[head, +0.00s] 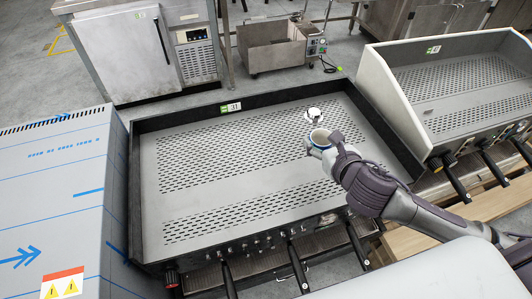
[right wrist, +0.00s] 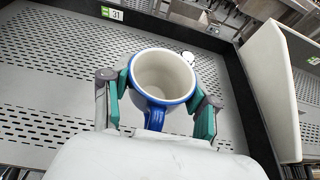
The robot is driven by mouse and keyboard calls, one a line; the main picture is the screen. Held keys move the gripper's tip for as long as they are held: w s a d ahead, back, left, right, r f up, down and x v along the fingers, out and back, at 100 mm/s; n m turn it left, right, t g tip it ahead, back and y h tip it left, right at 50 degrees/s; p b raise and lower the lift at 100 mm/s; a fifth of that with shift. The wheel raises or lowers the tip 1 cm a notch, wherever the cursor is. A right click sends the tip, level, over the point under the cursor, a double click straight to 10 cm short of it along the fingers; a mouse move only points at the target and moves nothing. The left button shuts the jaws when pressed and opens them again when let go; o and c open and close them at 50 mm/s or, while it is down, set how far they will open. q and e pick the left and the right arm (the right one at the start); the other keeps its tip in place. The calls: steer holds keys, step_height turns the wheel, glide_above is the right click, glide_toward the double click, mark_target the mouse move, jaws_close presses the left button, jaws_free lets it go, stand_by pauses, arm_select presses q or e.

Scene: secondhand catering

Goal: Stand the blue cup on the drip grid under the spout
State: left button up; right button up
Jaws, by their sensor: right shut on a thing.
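The blue cup (head: 318,139) has a white inside, a blue rim and a blue handle. My right gripper (head: 325,145) is shut on it and holds it over the right part of the perforated top of the coffee machine (head: 170,200). In the right wrist view the cup (right wrist: 163,80) sits between the two green-padded fingers (right wrist: 160,102), its opening facing the camera and its handle toward the palm. A dark slatted drip grid (head: 262,270) shows partly below the machine's front edge. The spouts are hidden under that edge. My left gripper is not in view.
A small white round object (head: 314,114) lies on the machine top behind the cup. Black portafilter handles (head: 298,268) stick out at the front. A second machine (head: 450,85) stands at right, a blue-marked box (head: 60,200) at left. Much of the perforated top is clear.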

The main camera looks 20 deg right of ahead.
steer(key=w+d+f+b, duration=0.1)
steer(key=w+d+f, duration=0.1)
steer(key=d+f, duration=0.3)
glide_above(298, 158)
step_height(298, 158, down, 6)
steer(key=shift+w+b, duration=0.1)
steer(key=shift+b, duration=0.3)
steer(key=shift+f+b, duration=0.35)
steer(key=shift+f, duration=1.6)
steer(key=shift+f, duration=0.15)
steer(key=o, duration=1.3)
